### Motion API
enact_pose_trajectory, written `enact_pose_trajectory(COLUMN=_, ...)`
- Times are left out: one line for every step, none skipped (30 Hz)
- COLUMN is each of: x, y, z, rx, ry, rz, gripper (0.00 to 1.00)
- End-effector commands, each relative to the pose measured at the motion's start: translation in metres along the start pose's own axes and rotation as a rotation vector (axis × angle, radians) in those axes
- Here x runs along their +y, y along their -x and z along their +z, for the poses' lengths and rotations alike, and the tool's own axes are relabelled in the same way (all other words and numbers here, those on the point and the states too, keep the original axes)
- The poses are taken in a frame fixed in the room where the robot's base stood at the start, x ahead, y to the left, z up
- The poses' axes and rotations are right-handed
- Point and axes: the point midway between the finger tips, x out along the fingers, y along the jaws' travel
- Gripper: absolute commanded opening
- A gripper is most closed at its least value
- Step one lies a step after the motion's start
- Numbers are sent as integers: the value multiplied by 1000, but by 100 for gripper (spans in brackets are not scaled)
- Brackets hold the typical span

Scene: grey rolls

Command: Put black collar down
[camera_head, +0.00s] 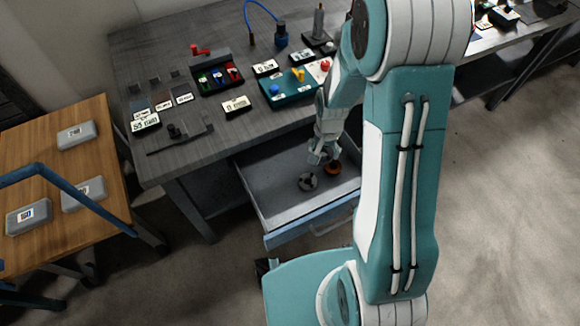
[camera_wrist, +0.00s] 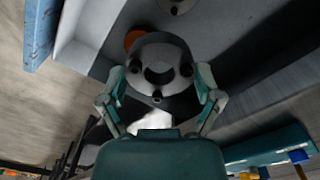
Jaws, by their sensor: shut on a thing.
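In the wrist view the black collar (camera_wrist: 181,58) is a dark ring with a round central hole and small holes around its face. My gripper (camera_wrist: 158,88) is shut on it, with a finger at each side. In the head view my gripper (camera_head: 319,156) is low over the open drawer (camera_head: 268,200), and I cannot clearly make out the held collar there. An orange round part (camera_head: 332,169) is in the drawer by the gripper; it shows partly behind the collar in the wrist view (camera_wrist: 131,38).
The grey workbench (camera_head: 185,152) above the drawer holds a teal tray (camera_head: 290,97), a dark bin (camera_head: 218,80), labels and small tools. A wooden table (camera_head: 95,180) with several grey boxes stands at left. The left part of the drawer floor is clear.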

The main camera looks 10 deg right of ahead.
Motion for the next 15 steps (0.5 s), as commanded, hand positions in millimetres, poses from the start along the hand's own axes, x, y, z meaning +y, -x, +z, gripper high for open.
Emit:
enact_pose_trajectory(x=6, y=-3, z=4, rx=0, ry=-32, rz=-1, gripper=22)
enact_pose_trajectory(x=7, y=-4, z=6, rx=0, ry=-44, rz=-1, gripper=22)
enact_pose_trajectory(x=6, y=-6, z=10, rx=1, ry=-54, rz=-1, gripper=22)
enact_pose_trajectory(x=4, y=-8, z=12, rx=1, ry=-57, rz=-1, gripper=22)
enact_pose_trajectory(x=1, y=-10, z=15, rx=1, ry=-56, rz=0, gripper=22)
enact_pose_trajectory(x=-5, y=-13, z=20, rx=1, ry=-55, rz=1, gripper=22)
enact_pose_trajectory(x=-10, y=-16, z=25, rx=1, ry=-52, rz=2, gripper=22)
enact_pose_trajectory(x=-16, y=-19, z=30, rx=1, ry=-51, rz=4, gripper=22)
enact_pose_trajectory(x=-23, y=-23, z=37, rx=1, ry=-49, rz=6, gripper=22)
enact_pose_trajectory(x=-29, y=-26, z=42, rx=3, ry=-49, rz=7, gripper=22)
enact_pose_trajectory(x=-34, y=-28, z=48, rx=4, ry=-48, rz=8, gripper=22)
enact_pose_trajectory(x=-41, y=-32, z=54, rx=3, ry=-47, rz=9, gripper=22)
enact_pose_trajectory(x=-46, y=-35, z=58, rx=4, ry=-46, rz=9, gripper=22)
enact_pose_trajectory(x=-51, y=-38, z=63, rx=5, ry=-47, rz=9, gripper=22)
enact_pose_trajectory(x=-57, y=-42, z=69, rx=5, ry=-47, rz=10, gripper=22)
